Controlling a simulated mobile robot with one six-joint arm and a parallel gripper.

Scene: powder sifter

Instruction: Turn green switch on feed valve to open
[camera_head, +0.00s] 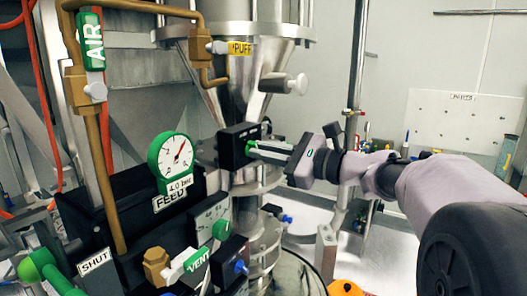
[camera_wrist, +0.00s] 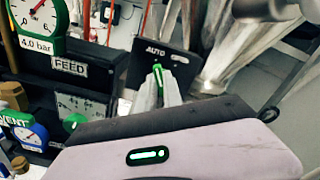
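A black box (camera_head: 238,147) on the metal pipe below the hopper carries a green switch (camera_head: 251,147). In the wrist view its black plate (camera_wrist: 180,68) reads AUTO, and the green switch (camera_wrist: 157,74) stands out from it. My gripper (camera_head: 262,150) reaches in from the right. Its grey fingertips (camera_wrist: 160,92) lie close on both sides of the switch and appear shut on it. The fingers hide the lower part of the switch and the plate's other markings. A FEED label (camera_head: 170,202) sits under a green-rimmed gauge (camera_head: 172,162) to the left.
A green lever (camera_head: 40,266) beside a SHUT label (camera_head: 95,261) is at lower left. A VENT valve (camera_head: 197,261) and green knob (camera_head: 221,230) are below the switch. AIR (camera_head: 91,40) and PUFF (camera_head: 240,48) valves are above. A grey knob (camera_head: 298,84) juts out over my gripper.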

